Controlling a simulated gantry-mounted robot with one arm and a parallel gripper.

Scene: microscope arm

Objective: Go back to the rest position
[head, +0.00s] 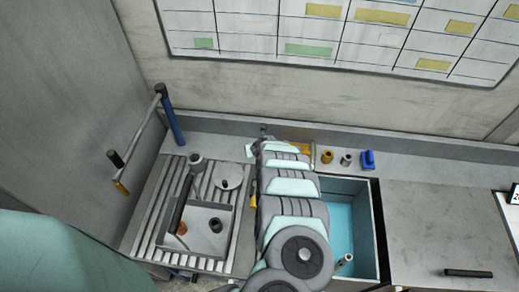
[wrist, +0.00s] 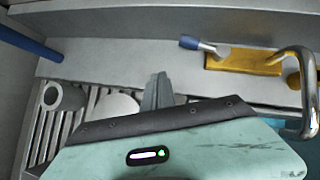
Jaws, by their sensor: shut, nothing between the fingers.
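My gripper (wrist: 158,92) shows in the wrist view as grey fingers sticking up past the edge of my mint-green wrist housing. The fingers are together with nothing seen between them. They are over the right part of the slatted drainboard, left of the tap. In the head view my arm reaches from the bottom edge up to the back of the counter, and it hides most of my gripper.
The tap has a brass plate (wrist: 245,62) and a curved chrome spout (wrist: 306,85). The slatted drainboard (head: 150,226) holds a grey cup (head: 196,160) and a round pale piece (head: 229,177). The blue sink (head: 345,210) is right of my arm. The right counter (head: 435,220) is mostly clear.

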